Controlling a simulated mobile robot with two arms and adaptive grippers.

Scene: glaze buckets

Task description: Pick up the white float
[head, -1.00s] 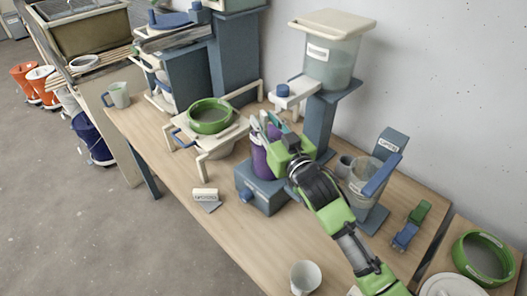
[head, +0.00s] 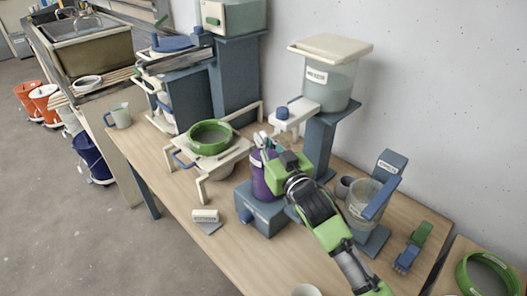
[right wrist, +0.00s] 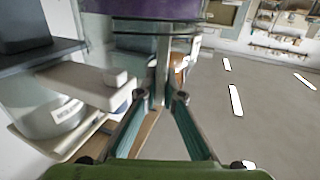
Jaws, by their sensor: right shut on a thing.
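My right gripper (head: 267,149) is at the top of the purple container (head: 262,181) on the table. Its fingers are shut on a slim pale upright piece, which I take to be the white float (head: 258,137). In the right wrist view, the fingertips (right wrist: 162,97) close on this pale stem (right wrist: 163,62), beside the purple container (right wrist: 140,30). The float's lower part is hidden, so I cannot tell whether it is clear of the container. My left gripper is out of view.
A hopper on a blue post (head: 319,145) rises close behind. A clear jug (head: 361,201) is right. The front table is mostly bare.

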